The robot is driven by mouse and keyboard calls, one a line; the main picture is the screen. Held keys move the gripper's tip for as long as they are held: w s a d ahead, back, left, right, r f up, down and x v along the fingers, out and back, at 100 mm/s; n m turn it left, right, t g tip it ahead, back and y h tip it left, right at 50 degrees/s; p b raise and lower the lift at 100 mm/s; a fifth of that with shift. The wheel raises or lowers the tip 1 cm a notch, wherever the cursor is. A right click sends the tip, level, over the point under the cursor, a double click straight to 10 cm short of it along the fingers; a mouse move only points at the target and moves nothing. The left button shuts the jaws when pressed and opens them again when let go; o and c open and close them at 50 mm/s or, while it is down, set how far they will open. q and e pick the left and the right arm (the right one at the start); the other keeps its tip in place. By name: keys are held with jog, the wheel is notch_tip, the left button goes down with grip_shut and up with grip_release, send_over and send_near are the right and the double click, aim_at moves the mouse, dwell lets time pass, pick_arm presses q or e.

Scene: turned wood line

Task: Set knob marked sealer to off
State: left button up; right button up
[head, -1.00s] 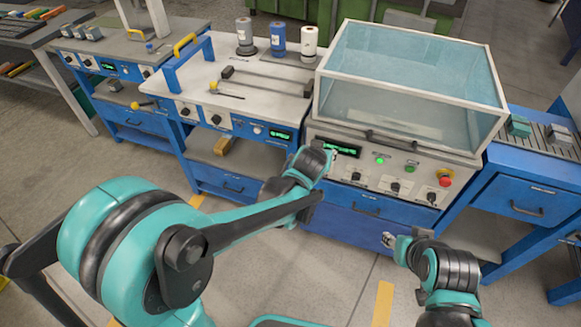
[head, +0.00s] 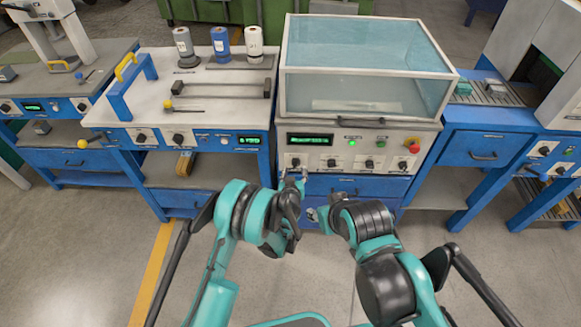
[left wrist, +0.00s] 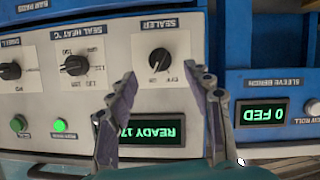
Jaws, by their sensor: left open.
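The knob marked sealer (left wrist: 159,60) is a black rotary knob on a white plate, seen upside down in the left wrist view. In the head view it is the leftmost knob (head: 295,162) in the row on the cream panel. Its exact pointer setting is too small to tell. My left gripper (left wrist: 160,70) is open and empty, with its fingers on either side of the knob in that view; contact cannot be told. In the head view the left gripper (head: 292,178) is just below the knob. My right gripper (head: 313,213) is lower, in front of the blue drawer front.
The seal heat knob (left wrist: 74,63) sits beside the sealer knob. A green READY display (left wrist: 158,131), a green lamp (head: 352,143) and a red emergency button (head: 414,148) share the panel. A clear hood (head: 365,60) is above.

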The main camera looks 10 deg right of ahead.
aim_at(296, 165)
pick_arm(q)
jog(key=b+x, duration=0.1)
jog(key=x, duration=0.3)
jog(key=shift+w+f, duration=0.15)
jog(key=shift+f, duration=0.05)
jog(key=shift+w+d+f, duration=0.15)
jog(key=shift+w+d, duration=0.05)
jog(key=shift+w, duration=0.4)
jog(key=c, duration=1.2)
